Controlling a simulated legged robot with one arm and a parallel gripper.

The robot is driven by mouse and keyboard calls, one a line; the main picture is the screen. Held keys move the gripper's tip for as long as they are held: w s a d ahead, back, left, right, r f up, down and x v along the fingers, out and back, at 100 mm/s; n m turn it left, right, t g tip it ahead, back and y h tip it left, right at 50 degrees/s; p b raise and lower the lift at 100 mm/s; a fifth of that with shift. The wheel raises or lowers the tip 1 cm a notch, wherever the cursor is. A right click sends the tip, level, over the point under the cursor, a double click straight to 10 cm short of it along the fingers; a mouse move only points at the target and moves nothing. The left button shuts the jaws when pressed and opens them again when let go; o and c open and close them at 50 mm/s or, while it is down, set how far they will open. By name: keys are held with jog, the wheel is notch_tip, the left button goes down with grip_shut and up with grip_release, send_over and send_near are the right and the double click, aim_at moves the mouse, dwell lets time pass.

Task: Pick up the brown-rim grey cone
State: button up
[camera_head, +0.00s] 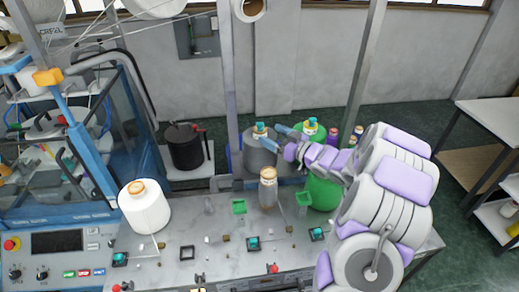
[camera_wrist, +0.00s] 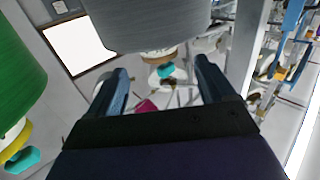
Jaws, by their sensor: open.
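The brown-rim grey cone (camera_head: 262,157) stands at the back of the machine top, with a tan-brown rim and a teal tip. In the wrist view the grey cone (camera_wrist: 150,22) fills the top middle, with its rim and teal tip pointing down the picture. My gripper (camera_head: 263,132) is open, its blue fingers reaching left to the cone's upper end. In the wrist view the gripper (camera_wrist: 162,67) has one finger on each side of the teal tip, with gaps showing. I cannot tell how deep the tip sits between them.
A green cone (camera_head: 322,192) stands close at the right, partly behind my arm; it also shows in the wrist view (camera_wrist: 18,70). A white cone (camera_head: 145,212) is at left. A grey post (camera_head: 231,80) rises just left of the grey cone.

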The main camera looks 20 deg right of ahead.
aim_at(263, 130)
jog(key=shift+p+x, duration=0.55)
jog(key=shift+x, duration=2.3)
grip_shut()
